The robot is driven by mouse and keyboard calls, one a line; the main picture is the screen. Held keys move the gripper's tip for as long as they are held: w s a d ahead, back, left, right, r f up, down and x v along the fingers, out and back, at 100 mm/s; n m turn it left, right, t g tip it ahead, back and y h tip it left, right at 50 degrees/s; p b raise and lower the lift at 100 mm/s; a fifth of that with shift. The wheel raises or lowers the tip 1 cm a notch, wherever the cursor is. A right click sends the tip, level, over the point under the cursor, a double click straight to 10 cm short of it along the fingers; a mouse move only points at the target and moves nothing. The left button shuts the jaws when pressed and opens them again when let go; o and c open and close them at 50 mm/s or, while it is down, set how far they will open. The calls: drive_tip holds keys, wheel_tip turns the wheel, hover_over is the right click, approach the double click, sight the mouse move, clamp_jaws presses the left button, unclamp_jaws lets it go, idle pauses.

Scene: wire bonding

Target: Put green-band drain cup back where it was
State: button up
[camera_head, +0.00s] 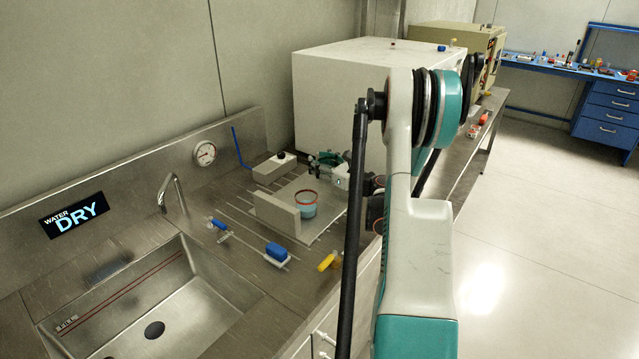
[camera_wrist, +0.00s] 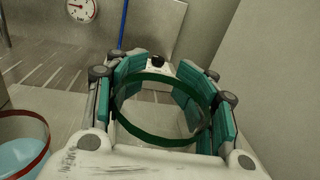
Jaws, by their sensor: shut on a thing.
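The green-band drain cup shows in the wrist view as a green ring (camera_wrist: 158,138) around a see-through body. My gripper (camera_wrist: 162,105) is shut on it, with teal finger pads on both sides of the band. In the head view my gripper (camera_head: 326,160) is above the back of a pale plate on the counter, near the white box. The cup is hard to make out there among the fingers. Whether its base touches anything is hidden.
A red-band cup (camera_head: 306,205) with bluish contents stands on the plate (camera_head: 326,228) beside an upright pale block (camera_head: 275,214); it also shows at the wrist view's left edge (camera_wrist: 22,150). A small box with a black knob (camera_head: 274,168) is close by. The sink (camera_head: 150,300) is front left.

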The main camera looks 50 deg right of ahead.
drive_tip(key=shift+f+b, duration=0.9)
drive_tip(key=shift+f, duration=1.9)
drive_tip(key=shift+f, duration=0.15)
drive_tip(key=o, duration=1.2)
drive_tip(key=shift+s+r, duration=0.2)
drive_tip(key=s+p, duration=0.1)
drive_tip(key=s, duration=0.3)
drive_tip(key=s+p, duration=0.1)
drive_tip(key=s, duration=0.2)
drive_tip(key=s+p, duration=0.1)
drive_tip(key=s, duration=0.3)
drive_tip(key=shift+s+a+p, duration=0.3)
drive_tip(key=shift+s+p, duration=0.05)
